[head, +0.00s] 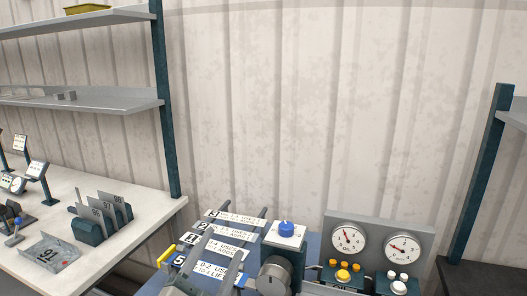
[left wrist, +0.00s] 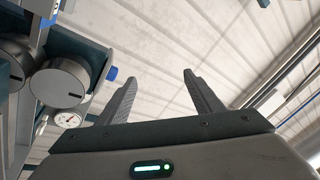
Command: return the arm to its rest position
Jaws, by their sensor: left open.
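My left gripper (left wrist: 160,77) shows in the left wrist view. Its two dark ribbed fingers stand apart with nothing between them, against the pale corrugated wall or ceiling. A green light glows on its body. My right gripper is in neither view.
The head view shows a machine panel with two gauges (head: 348,240), a blue button (head: 286,228), a grey knob (head: 273,277) and numbered label strips (head: 222,247). A white table (head: 150,215) and shelves (head: 90,103) stand left. A large knob (left wrist: 60,82) is left of my gripper.

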